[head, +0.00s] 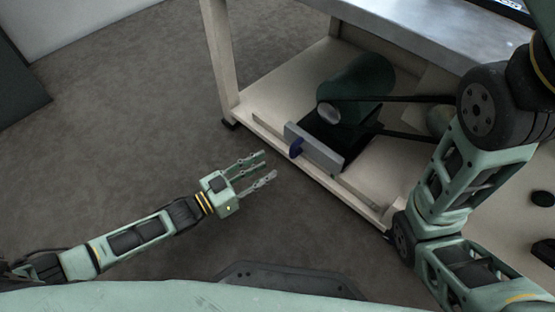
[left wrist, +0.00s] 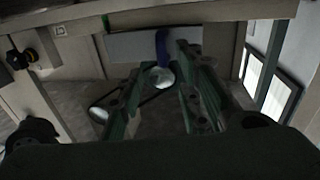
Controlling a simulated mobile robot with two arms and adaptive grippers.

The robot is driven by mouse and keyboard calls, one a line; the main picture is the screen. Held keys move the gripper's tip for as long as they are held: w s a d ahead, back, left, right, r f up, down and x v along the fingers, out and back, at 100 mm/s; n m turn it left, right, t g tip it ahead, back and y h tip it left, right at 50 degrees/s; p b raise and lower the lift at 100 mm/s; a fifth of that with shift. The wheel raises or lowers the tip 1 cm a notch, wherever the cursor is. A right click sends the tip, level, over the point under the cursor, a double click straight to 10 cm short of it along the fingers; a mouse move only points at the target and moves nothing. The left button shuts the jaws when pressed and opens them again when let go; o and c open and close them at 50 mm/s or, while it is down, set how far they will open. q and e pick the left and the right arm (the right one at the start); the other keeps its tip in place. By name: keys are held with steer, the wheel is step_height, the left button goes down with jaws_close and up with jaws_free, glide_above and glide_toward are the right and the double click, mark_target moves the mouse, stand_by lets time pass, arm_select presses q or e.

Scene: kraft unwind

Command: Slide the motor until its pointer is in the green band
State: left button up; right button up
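The motor (head: 362,88) is a dark green cylinder on a black base on the low shelf of the bench. A grey block (head: 316,147) fronts the base, and a blue pointer (head: 296,149) sticks out of it. In the left wrist view the blue pointer (left wrist: 162,48) shows between the fingers, against the grey block (left wrist: 130,46). A small green mark (left wrist: 105,22), perhaps the green band, lies to the pointer's left there. My left gripper (head: 268,163) is open and empty, short of the pointer and apart from it. My right gripper is out of view.
A pale rail (head: 358,194) runs along the shelf's front edge. Dark belts (head: 395,99) run right from the motor. A bench leg (head: 220,60) stands left of it, under a grey top (head: 440,32). My right arm crosses the right side. The floor at left is clear.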

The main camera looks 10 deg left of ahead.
arm_select(q)
steer(key=shift+v, duration=1.85)
